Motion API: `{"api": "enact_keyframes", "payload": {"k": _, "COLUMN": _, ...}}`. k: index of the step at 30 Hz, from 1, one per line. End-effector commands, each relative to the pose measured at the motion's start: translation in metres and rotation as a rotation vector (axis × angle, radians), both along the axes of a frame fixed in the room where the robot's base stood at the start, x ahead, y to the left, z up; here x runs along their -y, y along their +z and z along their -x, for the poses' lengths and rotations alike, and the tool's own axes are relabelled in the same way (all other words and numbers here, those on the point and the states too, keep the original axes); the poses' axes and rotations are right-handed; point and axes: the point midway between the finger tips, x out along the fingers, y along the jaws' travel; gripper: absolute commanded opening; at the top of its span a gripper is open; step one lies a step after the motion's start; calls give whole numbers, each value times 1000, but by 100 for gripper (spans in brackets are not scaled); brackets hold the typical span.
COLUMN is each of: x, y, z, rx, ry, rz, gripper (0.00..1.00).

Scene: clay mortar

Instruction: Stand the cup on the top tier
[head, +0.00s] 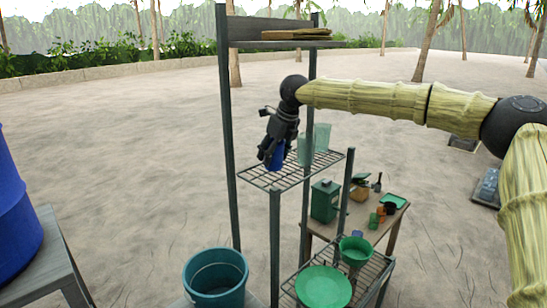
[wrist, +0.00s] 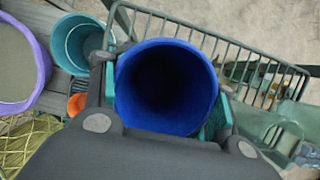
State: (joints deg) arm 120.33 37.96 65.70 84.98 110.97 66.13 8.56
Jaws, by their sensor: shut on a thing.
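My gripper (head: 274,150) points down over the middle wire tier (head: 262,183) of a dark rack and is shut on a blue cup (head: 277,158). In the wrist view the cup (wrist: 167,88) sits between the two fingers, its round mouth facing the camera and its inside dark and empty. The cup is roughly upright, tilted with the gripper. I cannot tell whether its base touches the wires. The rack also has a wooden top shelf (head: 260,44) higher up, with a flat tan item (head: 298,33) on it.
Translucent green cups (head: 321,137) stand on the wire tier just right of the blue cup. Rack posts (head: 275,245) rise close by. Below are a green bowl (head: 323,288), a teal bucket (head: 215,272) and a small table with a green canister (head: 325,201).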

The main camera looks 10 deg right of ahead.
Motion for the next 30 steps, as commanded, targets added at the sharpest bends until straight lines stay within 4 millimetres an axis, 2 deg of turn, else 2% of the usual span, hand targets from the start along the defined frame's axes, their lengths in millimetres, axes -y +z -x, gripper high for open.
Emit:
{"api": "enact_keyframes", "payload": {"k": 6, "x": -1, "y": -19, "z": 0, "rx": -1, "ry": 0, "rz": 1, "gripper": 33}}
{"api": "enact_keyframes", "payload": {"k": 15, "x": 0, "y": -22, "z": 1, "rx": -1, "ry": 0, "rz": 1, "gripper": 33}}
{"api": "enact_keyframes", "payload": {"k": 16, "x": 0, "y": -22, "z": 1, "rx": -1, "ry": 0, "rz": 1, "gripper": 59}}
{"api": "enact_keyframes", "payload": {"k": 20, "x": -1, "y": -22, "z": 1, "rx": -1, "ry": 0, "rz": 1, "gripper": 81}}
{"api": "enact_keyframes", "payload": {"k": 30, "x": -1, "y": -21, "z": 1, "rx": -1, "ry": 0, "rz": 1, "gripper": 81}}
